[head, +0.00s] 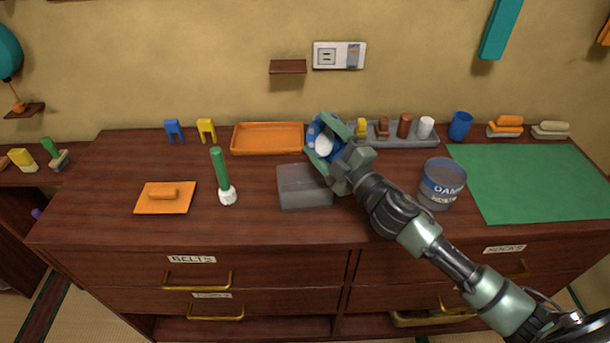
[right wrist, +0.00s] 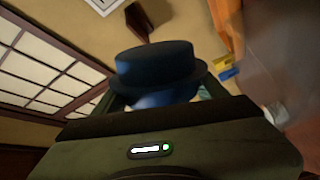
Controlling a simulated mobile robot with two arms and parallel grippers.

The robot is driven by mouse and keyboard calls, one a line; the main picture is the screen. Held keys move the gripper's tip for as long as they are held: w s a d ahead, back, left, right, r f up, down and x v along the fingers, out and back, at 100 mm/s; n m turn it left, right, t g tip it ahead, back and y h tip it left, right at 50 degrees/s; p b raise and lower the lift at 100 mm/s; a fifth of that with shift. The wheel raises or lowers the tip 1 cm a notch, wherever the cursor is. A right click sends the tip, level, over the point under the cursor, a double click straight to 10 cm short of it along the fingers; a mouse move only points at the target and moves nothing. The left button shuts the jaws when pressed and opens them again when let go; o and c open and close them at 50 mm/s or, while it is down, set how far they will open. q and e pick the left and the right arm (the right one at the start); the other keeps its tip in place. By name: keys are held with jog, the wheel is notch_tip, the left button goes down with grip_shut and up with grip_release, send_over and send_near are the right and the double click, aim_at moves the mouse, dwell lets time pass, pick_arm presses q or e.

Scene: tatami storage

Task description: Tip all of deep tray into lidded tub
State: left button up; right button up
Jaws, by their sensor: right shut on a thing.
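An orange tray (head: 268,139), which I take for the deep tray, stands at the back of the dresser top and looks empty. A grey box (head: 304,187), perhaps the lidded tub, stands in front of it; I cannot tell whether its top is a lid. My right gripper (head: 328,142) is shut on a blue and white thing (head: 314,133), beyond the grey box and right of the orange tray. In the right wrist view the held thing (right wrist: 160,72) is dark blue with a wide rim. My left gripper is not in view.
A grey tray (head: 432,140) with several small things stands behind my right arm. A labelled tin (head: 442,183) stands right of the arm, near a green mat (head: 535,180). A green-handled brush (head: 221,177) and an orange board (head: 165,204) are at left. Front left is clear.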

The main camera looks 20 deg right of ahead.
aim_at(309, 144)
jog(key=shift+a+f+n, duration=0.15)
jog(key=shift+f+n, duration=0.15)
jog(key=shift+n, duration=0.2)
jog(key=shift+s+a+r+n+y, duration=0.1)
jog(key=shift+s+a+n+y, duration=0.1)
jog(key=shift+a+n, duration=0.3)
jog(key=shift+s+a+r+n+y, duration=0.1)
jog(key=shift+s+a+n+y, duration=0.1)
jog(key=shift+a+n, duration=0.25)
jog(key=shift+s+a+n+y, duration=0.15)
jog(key=shift+a+n, duration=0.15)
jog(key=shift+n, duration=0.7)
jog(key=shift+a+n+y, duration=0.15)
jog(key=shift+a+n, duration=0.1)
jog(key=shift+n, duration=0.7)
dwell(0.9)
jog(key=shift+s+a+n+g+y, duration=0.2)
jog(key=shift+a+n, duration=0.1)
jog(key=shift+n, duration=0.65)
jog(key=shift+s+a+n+g+y, duration=0.1)
jog(key=shift+a+n+g, duration=0.15)
jog(key=shift+n, duration=0.7)
dwell(0.7)
jog(key=shift+w, duration=0.1)
jog(key=m, duration=0.1)
jog(key=d+m, duration=0.1)
jog(key=m, duration=0.3)
jog(key=shift+w+d+t+h, duration=0.25)
jog(key=shift+d+t+h, duration=0.05)
jog(key=shift+t+h, duration=0.1)
